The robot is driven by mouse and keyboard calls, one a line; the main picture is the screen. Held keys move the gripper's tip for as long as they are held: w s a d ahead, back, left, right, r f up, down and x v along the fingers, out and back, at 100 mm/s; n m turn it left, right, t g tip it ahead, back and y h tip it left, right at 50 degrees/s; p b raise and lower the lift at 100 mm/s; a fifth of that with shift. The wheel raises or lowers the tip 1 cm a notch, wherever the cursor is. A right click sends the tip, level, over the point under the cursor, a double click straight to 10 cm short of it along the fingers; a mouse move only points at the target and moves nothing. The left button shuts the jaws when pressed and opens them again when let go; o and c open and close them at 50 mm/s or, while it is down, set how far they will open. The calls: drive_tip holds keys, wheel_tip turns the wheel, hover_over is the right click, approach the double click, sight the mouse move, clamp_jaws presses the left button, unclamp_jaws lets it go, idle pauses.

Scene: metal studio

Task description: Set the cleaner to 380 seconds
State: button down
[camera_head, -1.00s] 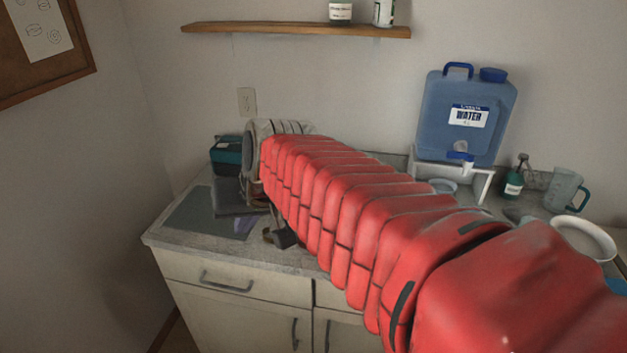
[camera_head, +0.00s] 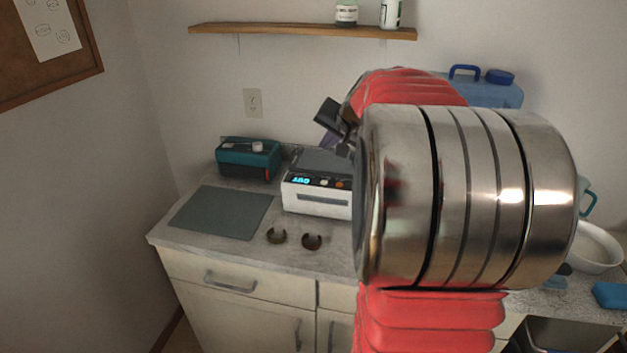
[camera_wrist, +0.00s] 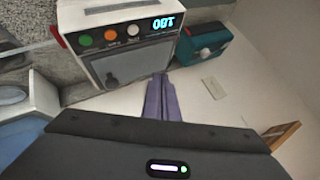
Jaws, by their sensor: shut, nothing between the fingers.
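The cleaner (camera_head: 318,184) is a white box with a grey top on the counter. Its front has a lit blue display (camera_head: 301,180) and small round buttons. In the wrist view the cleaner (camera_wrist: 125,62) appears turned over, with green and orange buttons (camera_wrist: 111,35) beside the display (camera_wrist: 163,22). The digits may be 180, but I cannot read them surely. My gripper (camera_head: 328,141) is raised above the cleaner in the head view. In the wrist view its purple fingers (camera_wrist: 162,98) are together and empty. My forearm hides the cleaner's right end.
A teal box (camera_head: 248,158) stands left of the cleaner. A grey mat (camera_head: 221,212) and two brown cuff-like rings (camera_head: 312,241) lie in front. A blue water container (camera_head: 496,94), a white bowl (camera_head: 594,247) and a blue item (camera_head: 609,295) are at right. A shelf (camera_head: 300,31) hangs above.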

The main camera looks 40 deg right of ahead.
drive_tip(key=shift+f, duration=0.15)
drive_tip(key=shift+f, duration=4.3)
drive_tip(key=shift+f, duration=0.35)
drive_tip(key=shift+a+f, duration=0.1)
drive_tip(key=shift+f, duration=0.25)
drive_tip(key=shift+r, duration=0.8)
drive_tip(key=shift+r, duration=2.5)
